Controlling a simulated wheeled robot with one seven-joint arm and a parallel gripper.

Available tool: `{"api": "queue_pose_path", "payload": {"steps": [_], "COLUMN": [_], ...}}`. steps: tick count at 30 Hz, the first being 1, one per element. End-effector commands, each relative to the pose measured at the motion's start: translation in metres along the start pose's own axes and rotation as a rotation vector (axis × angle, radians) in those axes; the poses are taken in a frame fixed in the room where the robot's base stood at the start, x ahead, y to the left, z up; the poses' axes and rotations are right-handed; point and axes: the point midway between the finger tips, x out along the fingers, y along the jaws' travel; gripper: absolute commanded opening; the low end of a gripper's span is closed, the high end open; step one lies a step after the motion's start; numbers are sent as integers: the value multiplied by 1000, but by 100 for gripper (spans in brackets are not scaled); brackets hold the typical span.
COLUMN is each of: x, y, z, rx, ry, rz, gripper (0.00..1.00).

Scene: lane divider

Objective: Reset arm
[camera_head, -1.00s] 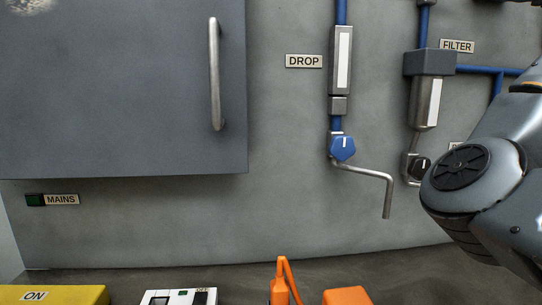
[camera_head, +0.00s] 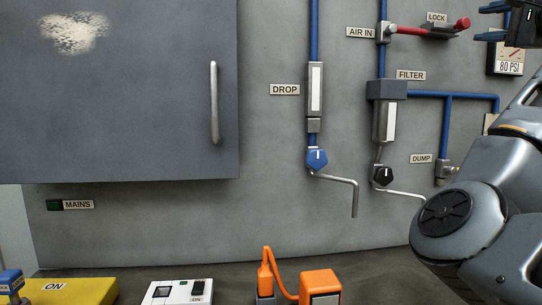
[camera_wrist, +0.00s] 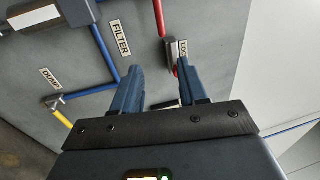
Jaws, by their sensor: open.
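My gripper (camera_wrist: 160,85) is open and empty in the wrist view, its two dark blue fingers apart in front of the grey wall panel. In the head view my gripper (camera_head: 492,22) shows only partly at the top right corner, near the red LOCK lever (camera_head: 462,24) and the gauge reading 80 PSI (camera_head: 509,68). My arm fills the right side of the head view. In the wrist view the red LOCK part (camera_wrist: 176,68) shows behind and between the fingers. I cannot tell the exact distance; no contact is visible.
A grey cabinet door with a metal handle (camera_head: 214,103) is at left. The DROP valve's blue knob (camera_head: 316,160), the FILTER (camera_head: 386,121) and blue pipes stick out from the wall. An orange device (camera_head: 320,285), a white switch box (camera_head: 178,293) and a yellow box (camera_head: 75,291) stand below.

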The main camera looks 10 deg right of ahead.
Motion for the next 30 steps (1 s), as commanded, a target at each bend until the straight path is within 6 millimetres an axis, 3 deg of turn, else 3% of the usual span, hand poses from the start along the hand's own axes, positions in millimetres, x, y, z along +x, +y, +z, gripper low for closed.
{"api": "queue_pose_path", "payload": {"steps": [8, 14, 17, 23, 30], "x": [3, 4, 2, -14, -50], "y": [42, 89, 122, 208, 302], "z": [-1, -2, -1, 5, 20], "rx": [-64, -142, -201, -368, -583], "ry": [48, 95, 123, 180, 206], "rz": [41, 87, 120, 201, 283], "gripper": [42, 42, 42, 42, 42]}}
